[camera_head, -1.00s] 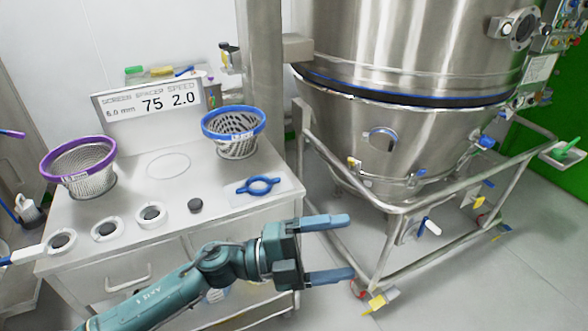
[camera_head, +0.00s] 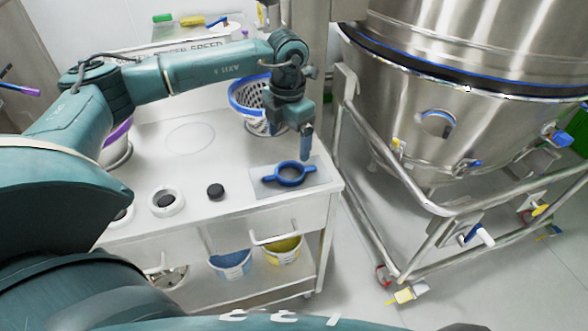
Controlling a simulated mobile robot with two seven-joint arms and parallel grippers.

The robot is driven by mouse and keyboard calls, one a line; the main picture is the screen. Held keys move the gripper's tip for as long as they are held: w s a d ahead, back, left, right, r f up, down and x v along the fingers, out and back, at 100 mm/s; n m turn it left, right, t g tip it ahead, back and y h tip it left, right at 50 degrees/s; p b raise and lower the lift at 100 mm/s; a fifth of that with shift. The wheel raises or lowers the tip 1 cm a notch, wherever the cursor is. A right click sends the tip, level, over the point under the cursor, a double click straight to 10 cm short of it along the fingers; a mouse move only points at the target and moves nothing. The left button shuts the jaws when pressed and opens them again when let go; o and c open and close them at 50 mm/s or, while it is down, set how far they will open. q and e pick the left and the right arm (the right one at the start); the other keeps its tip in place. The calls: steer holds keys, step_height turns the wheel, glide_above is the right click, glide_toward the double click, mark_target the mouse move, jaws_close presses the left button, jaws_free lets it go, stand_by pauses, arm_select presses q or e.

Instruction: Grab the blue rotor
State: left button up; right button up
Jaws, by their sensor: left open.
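The blue rotor (camera_head: 290,183), a ring with two short arms, lies flat on a thin grey plate (camera_head: 318,180) near the right front corner of the white bench. My left gripper (camera_head: 306,146) points down just above and slightly behind the rotor's right side. It is open and apart from the rotor. I see it nearly edge-on, so one finger largely hides the other. My right gripper is not in view.
A blue-rimmed basket (camera_head: 240,97) stands just behind my left gripper, partly covered by it. A small black knob (camera_head: 215,191) and a white ring (camera_head: 167,202) sit left of the rotor. The steel vessel's frame rail (camera_head: 372,145) is close on the right.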

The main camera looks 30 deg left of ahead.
mark_target(288, 177)
arm_select(q)
step_height(288, 177, down, 10)
steer(key=shift+s+r+p, duration=0.1)
steer(key=shift+r+p, duration=0.15)
steer(key=shift+p, duration=0.45)
steer(key=c, duration=1.3)
steer(key=shift+o, duration=0.2)
steer(key=shift+r, duration=0.1)
